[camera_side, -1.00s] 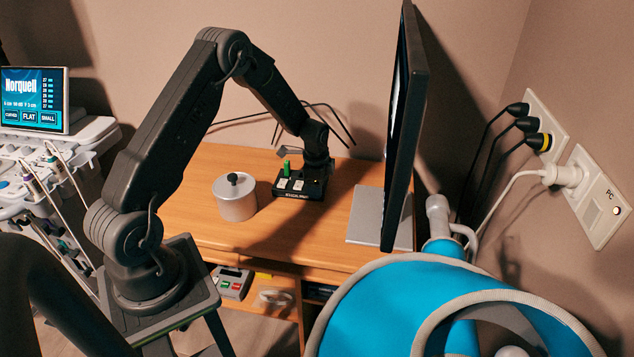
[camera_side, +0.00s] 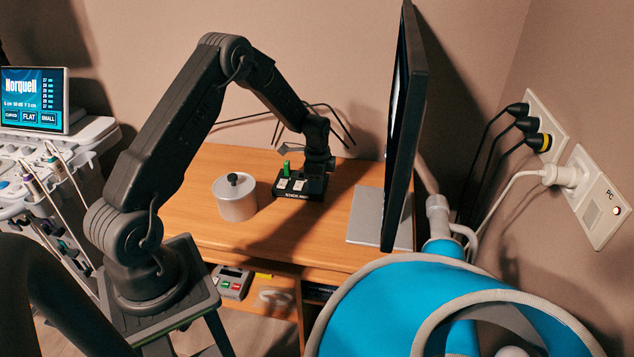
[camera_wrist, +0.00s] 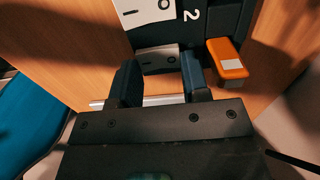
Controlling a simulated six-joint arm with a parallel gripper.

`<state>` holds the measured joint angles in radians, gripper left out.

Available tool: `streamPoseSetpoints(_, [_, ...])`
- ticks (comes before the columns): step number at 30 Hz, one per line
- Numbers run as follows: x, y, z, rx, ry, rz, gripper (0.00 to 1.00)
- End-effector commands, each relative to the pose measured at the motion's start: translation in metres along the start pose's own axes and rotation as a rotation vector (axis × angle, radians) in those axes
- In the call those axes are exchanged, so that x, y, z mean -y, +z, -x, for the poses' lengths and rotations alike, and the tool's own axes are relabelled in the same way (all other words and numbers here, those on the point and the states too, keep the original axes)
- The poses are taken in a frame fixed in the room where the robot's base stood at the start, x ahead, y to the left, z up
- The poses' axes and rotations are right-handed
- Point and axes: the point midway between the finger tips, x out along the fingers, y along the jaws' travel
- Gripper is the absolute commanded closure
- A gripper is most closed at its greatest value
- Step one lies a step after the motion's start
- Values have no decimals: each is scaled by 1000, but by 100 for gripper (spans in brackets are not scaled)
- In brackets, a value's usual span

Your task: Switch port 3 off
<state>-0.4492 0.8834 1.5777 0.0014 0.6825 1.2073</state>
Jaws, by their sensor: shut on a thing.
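The black switch hub (camera_side: 291,196) lies on the wooden desk, with a green plug (camera_side: 286,168) upright in it and white switches on top. My gripper (camera_side: 315,172) is over its right end in the side view and hides that part. Another white switch (camera_wrist: 148,10) and the label 2 are above. An orange plug (camera_wrist: 229,60) stands just right of the fingers. No label 3 shows.
A grey lidded pot (camera_side: 236,198) stands left of the hub. The monitor (camera_side: 403,130) and its base (camera_side: 370,218) are close on the right. The desk front (camera_side: 255,240) is bare. Black cables (camera_side: 335,118) arch behind the hub.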

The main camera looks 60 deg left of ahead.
Motion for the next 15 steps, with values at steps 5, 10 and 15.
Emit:
streamPoseSetpoints(5, [1, 0, 0, -2, 6, 0, 81])
streamPoseSetpoints(10, [1, 0, 0, -2, 5, 0, 53])
streamPoseSetpoints(15, [0, 0, 0, -2, 5, 0, 37])
